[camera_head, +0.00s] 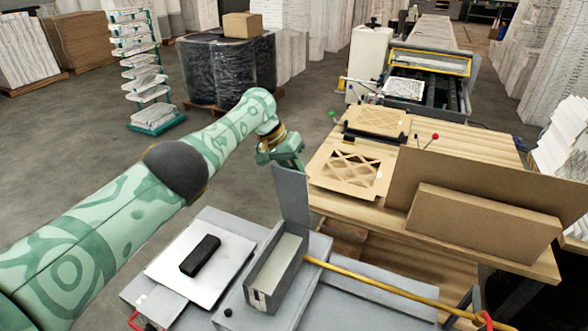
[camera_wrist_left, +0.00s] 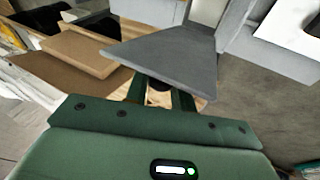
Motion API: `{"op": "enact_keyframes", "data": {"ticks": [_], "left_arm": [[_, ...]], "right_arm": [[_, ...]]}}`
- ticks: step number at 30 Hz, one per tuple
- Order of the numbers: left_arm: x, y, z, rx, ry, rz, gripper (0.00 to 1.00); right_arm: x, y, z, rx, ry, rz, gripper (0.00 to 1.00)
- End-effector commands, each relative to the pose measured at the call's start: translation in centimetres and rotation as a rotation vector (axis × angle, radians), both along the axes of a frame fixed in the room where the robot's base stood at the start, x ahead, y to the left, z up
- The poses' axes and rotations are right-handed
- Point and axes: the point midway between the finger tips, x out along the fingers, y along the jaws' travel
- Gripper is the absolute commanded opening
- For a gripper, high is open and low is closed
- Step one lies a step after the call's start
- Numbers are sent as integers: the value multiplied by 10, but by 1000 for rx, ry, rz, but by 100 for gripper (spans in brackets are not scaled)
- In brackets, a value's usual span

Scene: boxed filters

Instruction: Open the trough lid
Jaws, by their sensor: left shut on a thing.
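The trough (camera_head: 276,268) is a long grey box with a pale inside, on a grey work surface in the head view. Its grey lid (camera_head: 291,199) stands up, roughly vertical, at the far end, and the trough's top is open. My left gripper (camera_head: 287,164) is at the lid's upper edge, shut on it. In the left wrist view the lid (camera_wrist_left: 165,52) reaches out from between the green fingers of my left gripper (camera_wrist_left: 160,93). The fingertips are partly hidden by the lid. My right gripper is not in view.
A white plate with a black block (camera_head: 200,255) lies left of the trough. A yellow rod (camera_head: 375,284) runs to the right of it. A wooden table (camera_head: 460,165) with cardboard pieces (camera_head: 350,172) and a long cardboard box (camera_head: 482,222) stands behind and right.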

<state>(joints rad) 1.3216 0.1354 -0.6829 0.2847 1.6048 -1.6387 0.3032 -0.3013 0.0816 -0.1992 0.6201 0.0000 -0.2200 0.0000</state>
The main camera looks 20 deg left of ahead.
Motion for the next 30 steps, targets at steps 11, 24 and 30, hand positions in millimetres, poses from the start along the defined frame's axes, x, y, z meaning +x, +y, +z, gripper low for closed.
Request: {"op": "enact_keyframes", "data": {"ticks": [11, 24, 30], "left_arm": [[-2, 0, -5, 4, 9, -2, 30], [-2, 2, 5, 1, 5, -1, 44], [-6, 17, 41, -1, 1, -1, 44]], "right_arm": [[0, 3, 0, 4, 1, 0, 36], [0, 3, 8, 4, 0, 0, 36], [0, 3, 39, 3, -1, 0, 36]]}}
